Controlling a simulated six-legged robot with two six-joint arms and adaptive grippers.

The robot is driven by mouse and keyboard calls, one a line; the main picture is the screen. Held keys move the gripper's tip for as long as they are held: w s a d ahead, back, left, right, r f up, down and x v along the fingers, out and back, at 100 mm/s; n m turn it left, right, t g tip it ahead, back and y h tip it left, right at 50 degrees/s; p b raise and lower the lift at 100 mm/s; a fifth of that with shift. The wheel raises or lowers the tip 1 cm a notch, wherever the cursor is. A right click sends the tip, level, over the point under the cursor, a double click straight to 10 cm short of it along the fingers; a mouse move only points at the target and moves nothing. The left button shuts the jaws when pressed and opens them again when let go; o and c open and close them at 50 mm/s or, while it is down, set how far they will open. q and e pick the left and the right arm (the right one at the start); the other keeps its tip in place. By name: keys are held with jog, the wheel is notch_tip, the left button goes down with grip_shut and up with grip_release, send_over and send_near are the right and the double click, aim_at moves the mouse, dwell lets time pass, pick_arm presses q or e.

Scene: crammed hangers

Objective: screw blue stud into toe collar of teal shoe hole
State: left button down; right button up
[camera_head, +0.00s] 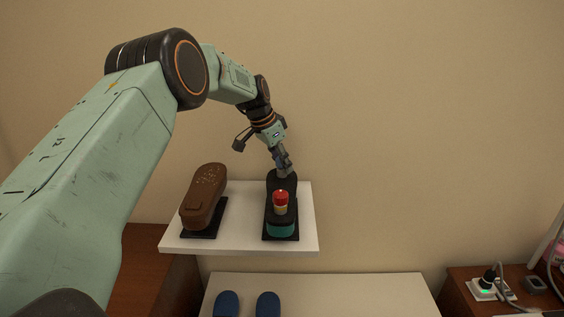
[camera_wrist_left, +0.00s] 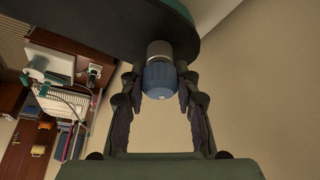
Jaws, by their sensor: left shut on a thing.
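The teal shoe (camera_head: 281,231) lies sole up on a black stand on the white shelf, with its dark sole (camera_head: 283,186) facing upward. My left gripper (camera_head: 284,169) is over the far end of this shoe. In the left wrist view its fingers (camera_wrist_left: 160,90) are shut on the blue stud (camera_wrist_left: 158,80) from both sides. A metallic collar (camera_wrist_left: 159,48) sits between the stud and the dark sole (camera_wrist_left: 90,22). The stud is in line with the collar and seems to meet it; how deep it sits is hidden. My right gripper is not in view.
A brown shoe (camera_head: 204,197) on another black stand is at left on the white shelf (camera_head: 240,243). Blue slippers (camera_head: 268,304) lie below. The wall is close behind.

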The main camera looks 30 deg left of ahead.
pick_arm(q)
jog(key=m+g+h, duration=0.1)
jog(key=m, duration=0.3)
jog(key=shift+m, duration=0.3)
jog(key=c, duration=1.2)
grip_release()
jog(key=n+t+y, duration=0.1)
jog(key=n, duration=0.4)
jog(key=shift+d, duration=0.1)
jog(key=shift+n+y, duration=0.5)
jog(key=shift+n, duration=0.6)
